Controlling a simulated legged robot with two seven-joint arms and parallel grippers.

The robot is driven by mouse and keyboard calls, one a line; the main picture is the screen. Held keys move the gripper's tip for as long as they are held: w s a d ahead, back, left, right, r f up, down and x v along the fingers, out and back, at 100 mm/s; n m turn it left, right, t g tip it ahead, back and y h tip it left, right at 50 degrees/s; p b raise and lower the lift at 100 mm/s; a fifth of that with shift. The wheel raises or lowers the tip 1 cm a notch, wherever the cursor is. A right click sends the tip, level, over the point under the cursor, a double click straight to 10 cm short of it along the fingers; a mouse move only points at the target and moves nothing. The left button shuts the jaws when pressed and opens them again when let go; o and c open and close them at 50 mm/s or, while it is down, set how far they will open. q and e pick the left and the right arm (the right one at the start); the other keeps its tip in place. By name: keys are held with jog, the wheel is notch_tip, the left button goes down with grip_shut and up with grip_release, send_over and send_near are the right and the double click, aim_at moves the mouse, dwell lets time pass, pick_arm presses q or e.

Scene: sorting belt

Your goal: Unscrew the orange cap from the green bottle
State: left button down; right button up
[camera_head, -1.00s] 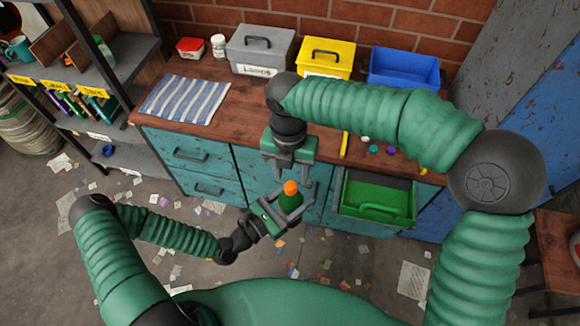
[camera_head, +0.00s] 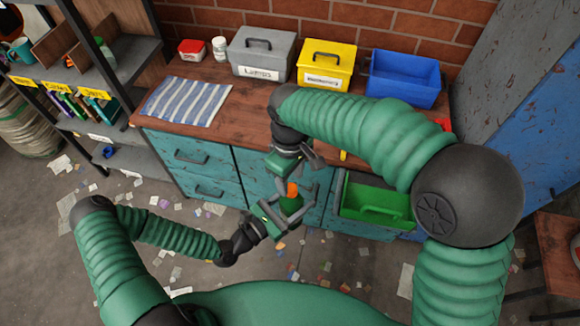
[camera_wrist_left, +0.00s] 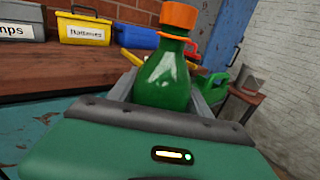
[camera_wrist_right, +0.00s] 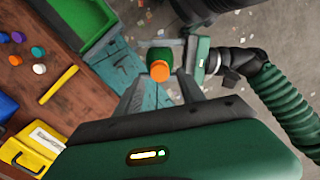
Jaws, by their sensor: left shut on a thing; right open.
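The green bottle (camera_head: 290,203) stands roughly upright in my left gripper (camera_head: 291,206), which is shut on its body. In the left wrist view the bottle (camera_wrist_left: 165,82) fills the space between the fingers. The orange cap (camera_head: 292,189) sits on top of the bottle and also shows in the left wrist view (camera_wrist_left: 181,17). My right gripper (camera_head: 304,168) is open, close above the cap. In the right wrist view the cap (camera_wrist_right: 159,71) lies between and beyond the open fingers, and I see no contact.
An open drawer with a green bin (camera_head: 376,204) stands right of the bottle. On the bench (camera_head: 250,112) are a striped cloth (camera_head: 187,101), a grey box (camera_head: 262,54), a yellow box (camera_head: 325,65) and a blue bin (camera_head: 404,77). Loose caps and a yellow stick (camera_wrist_right: 59,85) lie on the bench.

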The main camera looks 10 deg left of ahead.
jog(key=shift+f, duration=1.45)
jog(key=shift+c, duration=0.5)
grip_shut()
jog(key=shift+r, duration=0.2)
jog(key=shift+r, duration=0.95)
